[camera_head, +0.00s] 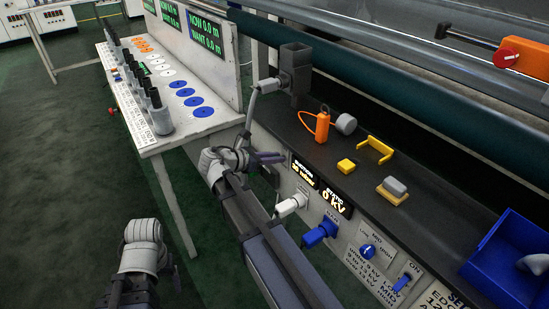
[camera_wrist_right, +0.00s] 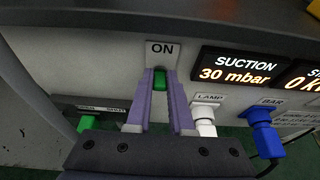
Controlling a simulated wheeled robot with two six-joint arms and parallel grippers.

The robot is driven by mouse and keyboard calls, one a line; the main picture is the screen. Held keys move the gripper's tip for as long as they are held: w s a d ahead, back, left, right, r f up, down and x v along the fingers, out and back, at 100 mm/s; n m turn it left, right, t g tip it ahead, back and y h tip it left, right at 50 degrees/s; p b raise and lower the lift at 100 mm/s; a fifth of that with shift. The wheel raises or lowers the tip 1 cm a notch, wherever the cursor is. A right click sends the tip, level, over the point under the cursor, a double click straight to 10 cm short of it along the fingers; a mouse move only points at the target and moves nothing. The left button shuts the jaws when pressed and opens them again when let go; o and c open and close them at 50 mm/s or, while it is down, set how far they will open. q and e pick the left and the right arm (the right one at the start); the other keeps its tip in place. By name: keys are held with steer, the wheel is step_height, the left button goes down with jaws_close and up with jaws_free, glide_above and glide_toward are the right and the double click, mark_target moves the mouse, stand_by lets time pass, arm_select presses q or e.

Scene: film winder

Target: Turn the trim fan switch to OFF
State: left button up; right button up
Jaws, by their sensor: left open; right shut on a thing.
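In the right wrist view, a small green switch lever (camera_wrist_right: 160,80) sits on the panel under a label (camera_wrist_right: 162,48) that reads ON. My right gripper (camera_wrist_right: 160,92) has its two purple fingers shut on this lever, one on each side. No "trim fan" wording is readable there. In the head view my right gripper (camera_head: 266,158) is at the left end of the machine's front panel, and the lever is hidden. My left arm's wrist shows at lower left, but its fingers are not in view.
The suction display (camera_wrist_right: 238,71) reads 30 mbar. Right of the lever are a white lamp plug (camera_wrist_right: 205,118) and a blue bar plug (camera_wrist_right: 262,128). Another green part (camera_wrist_right: 85,124) is at lower left. An orange tool (camera_head: 322,126) and yellow blocks lie on the dark ledge above; a blue bin (camera_head: 490,265) stands right.

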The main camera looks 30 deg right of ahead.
jaws_close()
steer(key=shift+f+b, duration=0.2)
steer(key=shift+b, duration=0.25)
steer(key=shift+a+f+t+h+b, duration=0.15)
steer(key=shift+f+h+b, duration=0.35)
steer(key=shift+h+b, duration=2.15)
steer(key=shift+d+f+t+h+b, duration=0.15)
steer(key=shift+f+h+b, duration=0.5)
steer(key=shift+b, duration=3.85)
steer(key=shift+a+f+t+h+b, duration=0.15)
steer(key=shift+f+h+b, duration=0.25)
steer(key=shift+h+b, duration=2.25)
steer(key=shift+y+b, duration=0.95)
steer(key=o, duration=0.7)
jaws_free()
